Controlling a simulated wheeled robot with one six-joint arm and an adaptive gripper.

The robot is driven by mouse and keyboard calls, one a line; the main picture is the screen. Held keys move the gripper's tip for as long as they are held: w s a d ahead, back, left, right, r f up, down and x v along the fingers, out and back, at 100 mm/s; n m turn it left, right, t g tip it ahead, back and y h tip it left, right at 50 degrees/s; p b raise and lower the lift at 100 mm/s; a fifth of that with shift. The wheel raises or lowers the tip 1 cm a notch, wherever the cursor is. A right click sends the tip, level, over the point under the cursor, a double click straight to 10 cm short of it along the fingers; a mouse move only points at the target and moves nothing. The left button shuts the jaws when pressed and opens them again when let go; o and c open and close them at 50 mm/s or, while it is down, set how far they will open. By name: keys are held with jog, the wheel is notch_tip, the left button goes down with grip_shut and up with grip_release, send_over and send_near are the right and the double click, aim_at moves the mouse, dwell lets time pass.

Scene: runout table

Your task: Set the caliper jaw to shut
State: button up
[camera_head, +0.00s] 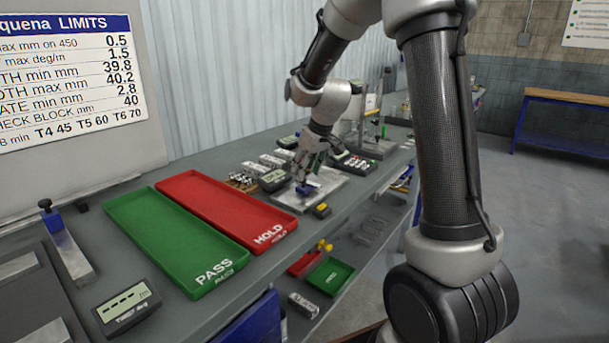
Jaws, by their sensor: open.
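My gripper (308,172) reaches down over a metal plate (325,190) far along the bench, its fingers apart. A small blue part (307,188) sits on this plate right below the fingertips. It may be the caliper jaw, but it is too small to be sure, and I cannot tell whether the fingers touch it. The gap at the jaw is not visible. A similar blue-topped slide on a metal bar (75,262) stands at the near left, beside a grey display (127,305) showing dashes.
A green PASS tray (130,212) and a red HOLD tray (225,190) lie on the bench. Small trays and parts sit on a lower shelf. Open floor lies right.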

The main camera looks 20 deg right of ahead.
jog(key=shift+x, duration=1.45)
grip_shut()
jog(key=w+d, duration=0.1)
jog(key=d, duration=0.2)
jog(key=w+d, duration=0.2)
jog(key=d, duration=0.1)
jog(key=w+d, duration=0.2)
jog(key=d, duration=0.1)
jog(key=shift+w, duration=0.1)
grip_release()
jog(key=shift+d, duration=0.15)
